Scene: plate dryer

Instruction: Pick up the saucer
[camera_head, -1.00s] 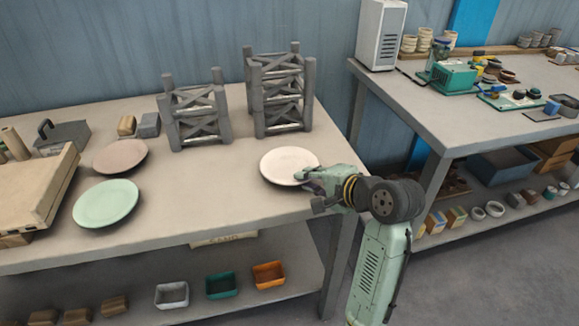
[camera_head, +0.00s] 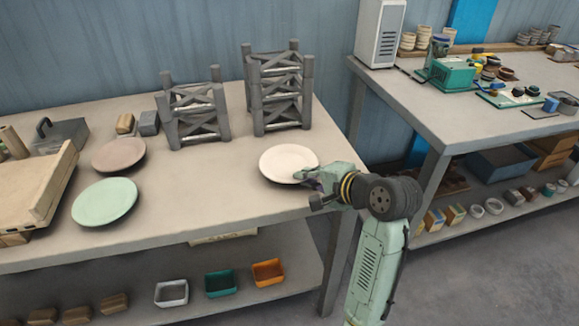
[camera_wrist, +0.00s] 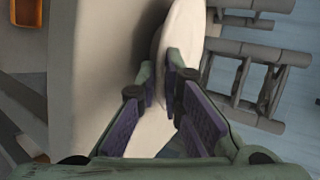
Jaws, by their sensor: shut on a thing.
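The saucer (camera_head: 287,162) is a pale cream round plate near the right end of the table, in front of the taller grey rack. My gripper (camera_head: 312,178) is at its right front edge, with the fingers shut on the rim. In the wrist view the pale saucer (camera_wrist: 182,35) runs edge-on between the fingertips of my gripper (camera_wrist: 163,80). The saucer looks about level and at or just above the tabletop; I cannot tell whether it touches it.
A green plate (camera_head: 105,202) and a brownish plate (camera_head: 118,155) lie to the left. Two grey racks, a shorter one (camera_head: 195,112) and a taller one (camera_head: 279,90), stand behind. Bare tabletop (camera_head: 205,185) lies left of the saucer. A second table (camera_head: 465,115) stands at the right.

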